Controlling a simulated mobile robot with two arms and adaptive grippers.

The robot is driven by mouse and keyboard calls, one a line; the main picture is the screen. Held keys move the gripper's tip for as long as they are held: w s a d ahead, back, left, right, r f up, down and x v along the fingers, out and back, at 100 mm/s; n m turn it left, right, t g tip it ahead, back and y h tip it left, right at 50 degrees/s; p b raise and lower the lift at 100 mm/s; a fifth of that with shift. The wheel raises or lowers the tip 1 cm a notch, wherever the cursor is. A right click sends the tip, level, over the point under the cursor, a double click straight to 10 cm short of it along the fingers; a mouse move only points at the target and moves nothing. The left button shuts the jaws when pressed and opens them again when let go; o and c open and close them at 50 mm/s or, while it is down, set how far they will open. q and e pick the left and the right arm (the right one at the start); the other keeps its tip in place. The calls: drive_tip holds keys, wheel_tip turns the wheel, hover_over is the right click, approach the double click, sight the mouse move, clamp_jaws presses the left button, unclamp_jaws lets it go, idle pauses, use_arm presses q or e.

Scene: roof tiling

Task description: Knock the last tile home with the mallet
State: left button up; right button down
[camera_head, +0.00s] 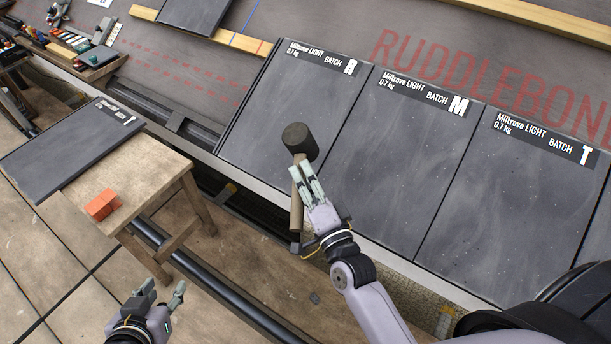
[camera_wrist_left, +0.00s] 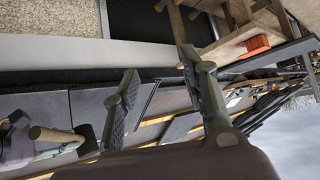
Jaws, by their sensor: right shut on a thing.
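My right gripper (camera_head: 308,181) is shut on the wooden handle of the mallet (camera_head: 299,140). The mallet's dark cylindrical head is up, over the lower part of the tile marked R (camera_head: 280,108). Whether the head touches the tile I cannot tell. Tiles marked M (camera_head: 395,150) and T (camera_head: 515,215) lie to the right of R in a row. My left gripper (camera_head: 163,291) is open and empty, low at the left near the wooden stool. Its spread fingers show in the left wrist view (camera_wrist_left: 160,95), with nothing between them.
A wooden stool (camera_head: 160,172) at left carries another dark labelled tile (camera_head: 65,150) and an orange block (camera_head: 102,204). A dark tile (camera_head: 197,12) lies higher on the roof by wooden battens (camera_head: 205,32). A tool tray (camera_head: 85,60) stands at upper left. A gap and rail run below the tiles.

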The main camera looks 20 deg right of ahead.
drive_tip(key=shift+r, duration=0.1)
idle(0.4)
drive_tip(key=f+b, duration=0.1)
drive_tip(key=w+d+f+b, duration=0.1)
drive_tip(key=f, duration=0.1)
drive_tip(key=d+f+b, duration=0.1)
drive_tip(key=shift+w+d+f+b, duration=0.1)
drive_tip(key=shift+w+f+b, duration=0.2)
drive_tip(key=shift+w+f, duration=0.05)
drive_tip(key=shift+w+d+f+b, duration=0.1)
drive_tip(key=shift+d+f+b, duration=0.25)
drive_tip(key=shift+f, duration=0.1)
use_arm(q)
drive_tip(key=w+d+r+t+h, duration=0.1)
drive_tip(key=w+d+r+t, duration=0.1)
drive_tip(key=r+t, duration=0.3)
drive_tip(key=w+d+r+t+h, duration=0.2)
drive_tip(key=w+r+t, duration=0.2)
drive_tip(key=r, duration=0.8)
drive_tip(key=shift+r+t+h, duration=0.25)
drive_tip(key=shift+t+h, duration=0.05)
drive_tip(key=shift+t, duration=0.9)
use_arm(e)
drive_tip(key=shift+f, duration=0.1)
use_arm(q)
drive_tip(key=shift+f, duration=0.1)
